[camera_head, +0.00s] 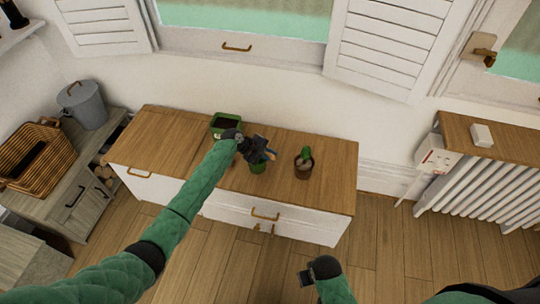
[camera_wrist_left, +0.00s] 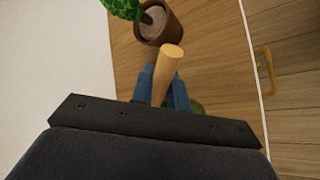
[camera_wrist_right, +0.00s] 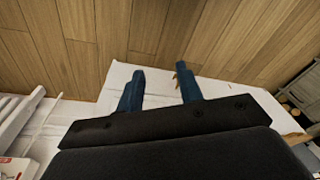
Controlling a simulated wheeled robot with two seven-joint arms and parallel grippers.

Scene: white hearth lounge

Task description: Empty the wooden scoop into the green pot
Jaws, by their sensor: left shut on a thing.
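My left gripper (camera_head: 266,153) is over the wooden cabinet top, shut on the wooden scoop. In the left wrist view the scoop's pale round handle (camera_wrist_left: 168,68) sticks out between the blue fingers (camera_wrist_left: 163,88). The scoop's bowl and contents are hidden. My right gripper (camera_head: 306,277) is low in front of the cabinet. Its fingers (camera_wrist_right: 160,88) are apart and empty.
A green planter box with dark soil (camera_head: 226,122) stands behind my left gripper. A cactus in a brown pot (camera_head: 304,168) stands to the right of the green pot. The cabinet top (camera_head: 335,178) is clear at its right end. A wicker basket (camera_head: 33,158) is far left.

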